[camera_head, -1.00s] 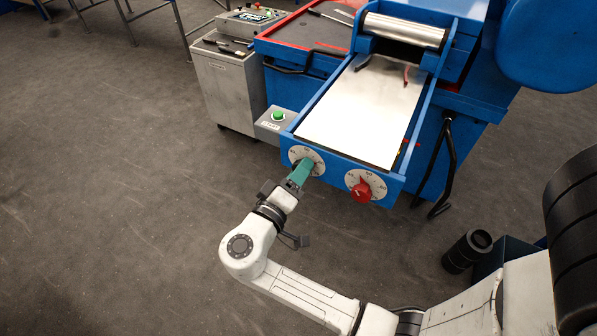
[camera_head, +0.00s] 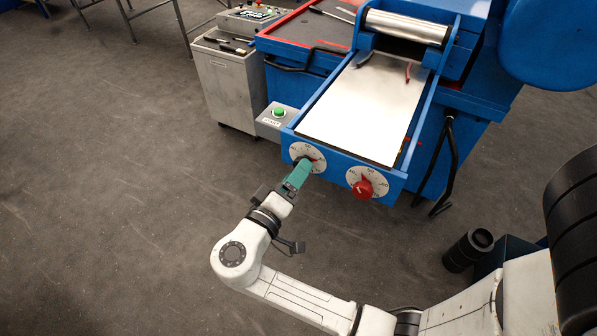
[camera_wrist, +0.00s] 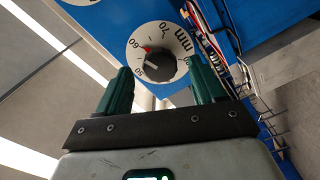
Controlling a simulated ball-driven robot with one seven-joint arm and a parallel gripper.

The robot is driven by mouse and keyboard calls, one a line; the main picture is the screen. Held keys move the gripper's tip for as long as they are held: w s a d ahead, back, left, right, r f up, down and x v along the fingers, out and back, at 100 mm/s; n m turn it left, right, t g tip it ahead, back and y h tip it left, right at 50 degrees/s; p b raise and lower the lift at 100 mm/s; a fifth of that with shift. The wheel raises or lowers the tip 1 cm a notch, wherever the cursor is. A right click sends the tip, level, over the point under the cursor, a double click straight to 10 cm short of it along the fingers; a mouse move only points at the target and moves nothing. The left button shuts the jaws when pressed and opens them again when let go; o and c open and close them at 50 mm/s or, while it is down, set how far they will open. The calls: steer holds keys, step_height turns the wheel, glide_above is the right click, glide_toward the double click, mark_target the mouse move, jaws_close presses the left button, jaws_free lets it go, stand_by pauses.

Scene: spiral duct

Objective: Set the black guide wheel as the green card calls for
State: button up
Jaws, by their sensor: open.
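The black guide wheel (camera_wrist: 165,67) shows in the wrist view, mounted on a round white dial with printed numbers 50, 60 and 70 and "mm". A small red mark sits at its edge near 60. A pale line on the wheel points left, between 50 and 60. In the head view this dial (camera_head: 297,152) is the left one on the blue front panel, with the wheel hidden by the gripper. My gripper (camera_wrist: 161,80) has two green fingers, open and apart, with the wheel seen between them; nothing is held. No green card can be made out.
A second dial with a red knob (camera_head: 362,189) is right of the first. A grey box with a green button (camera_head: 279,112) is at the left corner. A metal plate (camera_head: 362,110) lies above the panel. A black handle (camera_head: 440,175) hangs at right. Floor at left is clear.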

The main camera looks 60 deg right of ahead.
steer(key=a+b, duration=0.2)
steer(key=a, duration=0.6)
steer(key=shift+a, duration=0.35)
steer(key=shift+s, duration=0.1)
